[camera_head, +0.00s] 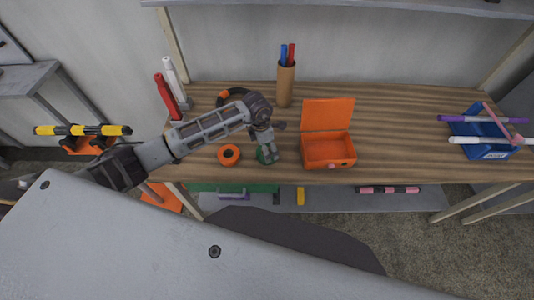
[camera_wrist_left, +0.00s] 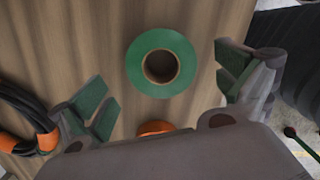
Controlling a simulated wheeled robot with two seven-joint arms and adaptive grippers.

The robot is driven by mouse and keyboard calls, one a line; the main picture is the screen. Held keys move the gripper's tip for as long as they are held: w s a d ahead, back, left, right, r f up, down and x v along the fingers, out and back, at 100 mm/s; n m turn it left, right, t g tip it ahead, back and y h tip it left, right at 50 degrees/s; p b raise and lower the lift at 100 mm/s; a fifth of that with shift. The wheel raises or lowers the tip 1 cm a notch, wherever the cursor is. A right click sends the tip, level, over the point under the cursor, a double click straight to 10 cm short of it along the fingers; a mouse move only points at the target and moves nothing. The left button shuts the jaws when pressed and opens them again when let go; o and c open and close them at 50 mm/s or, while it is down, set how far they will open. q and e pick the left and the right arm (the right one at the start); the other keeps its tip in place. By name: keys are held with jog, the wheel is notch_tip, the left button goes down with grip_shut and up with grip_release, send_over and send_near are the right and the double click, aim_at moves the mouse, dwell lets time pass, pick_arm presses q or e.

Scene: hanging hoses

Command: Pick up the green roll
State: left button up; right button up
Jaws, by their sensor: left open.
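The green roll (camera_wrist_left: 184,52) lies flat on the wooden table, its brown core facing up in the left wrist view. In the head view the green roll (camera_head: 262,156) is partly hidden by my left gripper (camera_head: 270,152). My left gripper (camera_wrist_left: 168,95) is open, with its fingers on either side of the roll's line and the roll a little beyond and between them. It is empty and appears to be above the table. My right gripper is not in view.
An orange roll (camera_head: 229,155) lies left of the green one. An open orange box (camera_head: 328,152) stands close on the right. A black hose coil (camera_wrist_left: 20,115) with orange bands is behind, near a brown cup (camera_head: 285,86) of markers.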

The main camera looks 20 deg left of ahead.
pick_arm(q)
notch_tip(320, 180, down, 3)
jog(key=shift+d+r+p, duration=0.1)
jog(key=shift+r+p, duration=0.05)
jog(key=shift+p, duration=0.25)
jog(key=shift+f, duration=0.65)
jog(key=c, duration=1.1)
jog(key=shift+w+r, duration=0.1)
jog(key=shift+r, duration=0.05)
jog(key=shift+r, duration=0.5)
notch_tip(320, 180, up, 8)
jog(key=shift+f+b, duration=0.2)
jog(key=shift+b, duration=0.6)
jog(key=shift+r, duration=0.6)
